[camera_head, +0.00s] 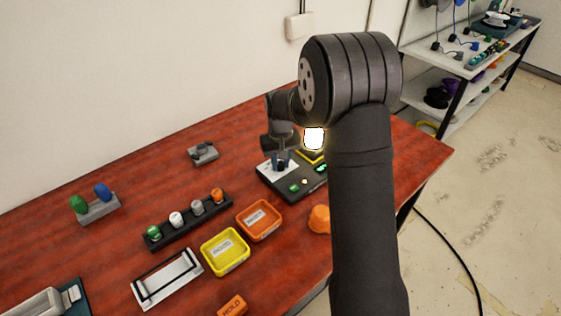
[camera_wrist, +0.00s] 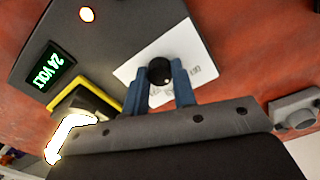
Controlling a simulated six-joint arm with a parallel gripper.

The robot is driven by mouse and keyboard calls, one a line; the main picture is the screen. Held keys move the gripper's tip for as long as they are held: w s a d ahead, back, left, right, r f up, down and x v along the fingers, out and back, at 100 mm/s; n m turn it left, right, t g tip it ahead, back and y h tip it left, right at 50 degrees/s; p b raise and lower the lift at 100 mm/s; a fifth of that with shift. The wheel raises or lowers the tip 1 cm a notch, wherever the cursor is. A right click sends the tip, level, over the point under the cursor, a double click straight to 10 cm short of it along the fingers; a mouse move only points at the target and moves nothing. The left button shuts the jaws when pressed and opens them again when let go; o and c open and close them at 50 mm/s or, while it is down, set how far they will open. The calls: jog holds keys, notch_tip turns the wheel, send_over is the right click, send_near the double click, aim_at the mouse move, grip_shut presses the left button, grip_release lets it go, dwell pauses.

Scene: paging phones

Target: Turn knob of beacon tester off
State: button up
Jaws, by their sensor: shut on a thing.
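The knob's pointer is not clear.
A black strip with several coloured knobs (camera_head: 188,228), an orange bin (camera_head: 259,220) and a yellow bin (camera_head: 225,252) stand left of the tester. A small grey device (camera_head: 203,153) lies behind. An orange piece (camera_head: 319,219) is partly hidden by my arm.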

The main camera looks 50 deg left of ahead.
aim_at(280, 164)
jog(key=shift+n, duration=2.1)
jog(key=o, duration=1)
jog(key=shift+r, duration=0.1)
notch_tip(280, 164, up, 17)
jog(key=shift+r, duration=0.15)
notch_tip(280, 164, down, 18)
jog(key=shift+r, duration=0.25)
